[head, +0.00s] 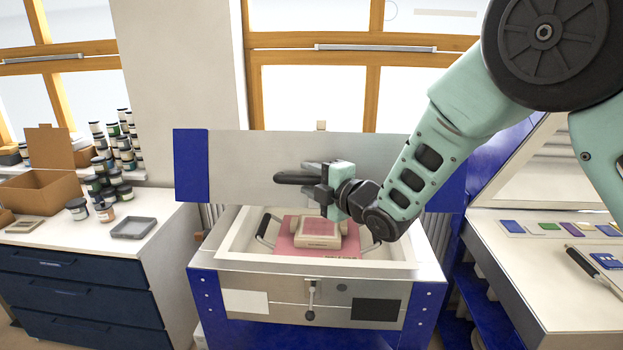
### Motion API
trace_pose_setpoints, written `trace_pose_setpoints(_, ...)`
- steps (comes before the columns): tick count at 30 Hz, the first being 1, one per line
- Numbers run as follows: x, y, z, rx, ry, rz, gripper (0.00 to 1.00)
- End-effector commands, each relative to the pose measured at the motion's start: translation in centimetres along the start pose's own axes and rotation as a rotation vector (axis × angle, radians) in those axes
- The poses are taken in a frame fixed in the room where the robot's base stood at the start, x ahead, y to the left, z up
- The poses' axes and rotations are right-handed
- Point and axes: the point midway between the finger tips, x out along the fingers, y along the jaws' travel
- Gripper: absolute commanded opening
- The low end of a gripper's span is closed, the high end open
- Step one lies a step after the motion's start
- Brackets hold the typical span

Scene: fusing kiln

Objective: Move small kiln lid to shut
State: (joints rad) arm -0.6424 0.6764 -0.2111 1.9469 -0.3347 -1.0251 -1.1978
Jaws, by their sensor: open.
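The small kiln (272,284) stands in the middle of the head view, a steel box with blue corners. Its lid (245,152), a steel panel with blue ends, stands raised at the back, so the kiln is open. A small tan piece (321,125) shows at the lid's top edge. My gripper (284,178) is open and empty, in front of the lid's face and above the chamber, with its fingers pointing left. I cannot tell whether it touches the lid. My gripper and arm hide part of the lid's right half.
A pink shelf (290,250) with a cream block (318,232) lies inside the kiln. Dark handles (264,228) stand at the chamber's sides. A cabinet with jars and a grey tray (134,228) is left; a worktable with coloured samples (555,228) is right.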

Motion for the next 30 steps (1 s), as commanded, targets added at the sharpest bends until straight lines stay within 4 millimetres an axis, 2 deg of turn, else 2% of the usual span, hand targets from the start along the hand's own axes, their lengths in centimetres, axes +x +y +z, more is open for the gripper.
trace_pose_setpoints(2,0.0,0.0,0.0,0.000,0.000,0.000,0.41)
trace_pose_setpoints(3,0.0,0.0,0.0,0.000,0.000,0.000,0.36)
trace_pose_setpoints(7,0.0,0.0,0.0,0.000,0.000,0.000,0.00)
trace_pose_setpoints(14,-0.1,-0.6,-0.1,-0.003,0.001,0.003,0.00)
trace_pose_setpoints(30,-1.0,-7.1,-1.1,-0.067,0.003,0.065,0.00)
